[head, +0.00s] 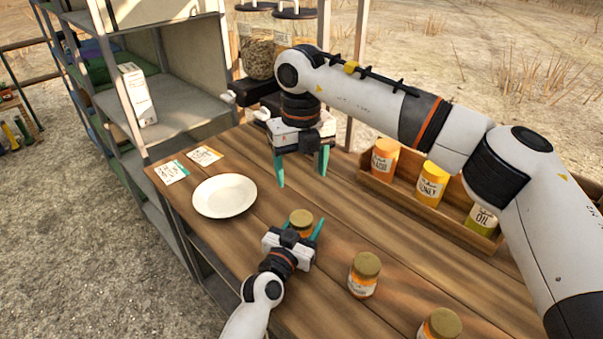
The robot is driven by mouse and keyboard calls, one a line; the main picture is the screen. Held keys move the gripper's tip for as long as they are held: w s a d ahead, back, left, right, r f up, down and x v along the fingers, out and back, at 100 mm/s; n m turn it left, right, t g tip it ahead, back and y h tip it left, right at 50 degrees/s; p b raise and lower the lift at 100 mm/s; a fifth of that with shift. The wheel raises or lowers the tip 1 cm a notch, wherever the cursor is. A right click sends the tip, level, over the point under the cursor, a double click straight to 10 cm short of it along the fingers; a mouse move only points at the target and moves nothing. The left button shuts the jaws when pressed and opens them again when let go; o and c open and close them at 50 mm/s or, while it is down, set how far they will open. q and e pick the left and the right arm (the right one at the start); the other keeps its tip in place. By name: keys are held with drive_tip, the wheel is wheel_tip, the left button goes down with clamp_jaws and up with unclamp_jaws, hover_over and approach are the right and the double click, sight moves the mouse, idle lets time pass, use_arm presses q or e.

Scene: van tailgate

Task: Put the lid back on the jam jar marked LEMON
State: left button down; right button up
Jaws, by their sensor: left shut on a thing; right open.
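My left gripper (301,232) is low over the wooden table, its teal fingers on either side of a small jar (301,219) with a gold-brown top. It is shut on this jar. The jar's label is hidden, and I cannot tell whether its top is a lid or an open mouth. My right gripper (303,172) is open and empty above the table, fingers pointing down, beyond the jar. A second jar (364,276) with a gold lid stands to the right, and a third gold-lidded jar (439,326) is at the bottom edge. I cannot read LEMON on any label. No loose lid shows.
A white plate (225,196) lies empty on the table (335,235). Two cards (173,172) lie behind it. A wooden rack (410,200) with HONEY and OIL containers stands at the right. Clear dispensers (257,55) stand behind; grey shelves (165,97) are at left.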

use_arm(q)
drive_tip(key=c, duration=0.5)
unclamp_jaws()
drive_tip(key=shift+s, duration=0.1)
drive_tip(key=v, duration=1.2)
drive_tip(key=shift+a, duration=0.1)
